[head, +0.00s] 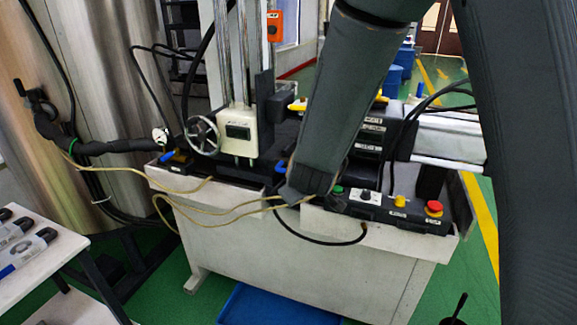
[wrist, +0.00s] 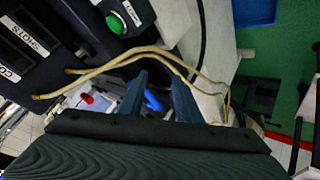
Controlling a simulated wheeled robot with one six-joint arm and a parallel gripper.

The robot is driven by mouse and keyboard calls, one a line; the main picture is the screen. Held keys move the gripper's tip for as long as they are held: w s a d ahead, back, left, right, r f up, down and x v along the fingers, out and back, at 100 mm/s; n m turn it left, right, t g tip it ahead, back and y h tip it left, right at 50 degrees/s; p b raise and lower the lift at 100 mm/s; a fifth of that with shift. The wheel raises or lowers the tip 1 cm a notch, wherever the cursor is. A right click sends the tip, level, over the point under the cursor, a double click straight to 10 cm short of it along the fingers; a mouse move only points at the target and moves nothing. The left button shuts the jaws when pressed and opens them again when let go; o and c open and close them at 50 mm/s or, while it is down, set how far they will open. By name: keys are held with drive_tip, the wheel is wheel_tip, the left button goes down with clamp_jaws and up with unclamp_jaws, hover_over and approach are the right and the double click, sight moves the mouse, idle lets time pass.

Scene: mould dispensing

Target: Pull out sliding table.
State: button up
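The dark bed of the machine (head: 232,172), which I take to hold the sliding table, lies on top of a white cabinet. A small blue part, perhaps a handle (head: 281,168), shows beside my gripper at the front edge of this bed. My gripper (head: 300,196) is at that front edge, left of the button panel, and my arm hides part of the machine behind it. In the wrist view the two dark fingers (wrist: 157,95) stand apart, with a blue part (wrist: 152,101) visible in the gap. I see no finger closed on it.
A button panel (head: 385,210) with a red stop button (head: 434,208) is just right of my gripper. Yellowish cables (head: 215,218) hang along the cabinet front and cross close by my fingers. A handwheel (head: 201,134) stands further left.

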drive_tip(key=w+a+r+n+t+h, duration=0.1)
drive_tip(key=w+a+n+t+h, duration=0.1)
drive_tip(key=a+n+t+h, duration=0.35)
drive_tip(key=shift+n+g, duration=0.25)
drive_tip(key=p+x, duration=0.1)
drive_tip(key=x, duration=0.6)
drive_tip(key=shift+a+p, duration=0.2)
drive_tip(key=shift+p, duration=0.15)
clamp_jaws()
